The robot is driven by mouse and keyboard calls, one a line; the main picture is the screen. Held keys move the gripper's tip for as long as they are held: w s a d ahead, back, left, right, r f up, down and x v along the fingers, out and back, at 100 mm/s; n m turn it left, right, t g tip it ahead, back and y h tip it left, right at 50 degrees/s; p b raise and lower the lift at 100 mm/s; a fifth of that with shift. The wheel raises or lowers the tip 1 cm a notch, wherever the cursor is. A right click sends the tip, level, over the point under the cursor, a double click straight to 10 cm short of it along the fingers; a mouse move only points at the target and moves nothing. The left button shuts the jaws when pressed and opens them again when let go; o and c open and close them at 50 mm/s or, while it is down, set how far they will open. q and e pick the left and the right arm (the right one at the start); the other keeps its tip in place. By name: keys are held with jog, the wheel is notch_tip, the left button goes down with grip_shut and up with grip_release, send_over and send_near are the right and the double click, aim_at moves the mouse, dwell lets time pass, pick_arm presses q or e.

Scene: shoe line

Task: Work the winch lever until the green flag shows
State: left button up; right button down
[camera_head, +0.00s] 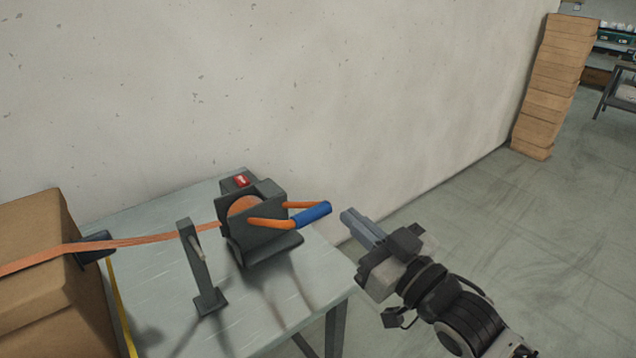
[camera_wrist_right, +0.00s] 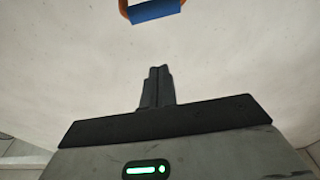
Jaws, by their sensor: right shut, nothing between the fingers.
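The winch (camera_head: 258,222) is a dark grey block on the table, with an orange strap wound on its drum. Its orange lever (camera_head: 270,223) sticks out to the right and ends in a blue grip (camera_head: 312,214). A red flag (camera_head: 241,181) shows on top of the winch; no green is seen there. My right gripper (camera_head: 347,216) is shut and empty, just right of the blue grip and apart from it. In the right wrist view the shut fingers (camera_wrist_right: 156,72) point at the blue grip (camera_wrist_right: 153,10), with a gap between. My left gripper is not in view.
The orange strap (camera_head: 140,240) runs left over a cardboard box (camera_head: 45,270). A grey post (camera_head: 200,270) stands on the table (camera_head: 150,290) beside the strap. The wall (camera_head: 300,90) rises close behind. Stacked boxes (camera_head: 552,85) stand far right; the floor between is clear.

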jog(key=r+p+x, duration=0.1)
jog(key=p+x, duration=0.1)
jog(key=x, duration=0.7)
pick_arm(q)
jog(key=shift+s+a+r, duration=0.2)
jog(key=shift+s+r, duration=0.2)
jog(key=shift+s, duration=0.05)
pick_arm(e)
jog(key=shift+s+f, duration=0.15)
jog(key=shift+f, duration=1)
jog(key=shift+s+f, duration=0.15)
jog(key=shift+f, duration=1.05)
jog(key=shift+f, duration=0.1)
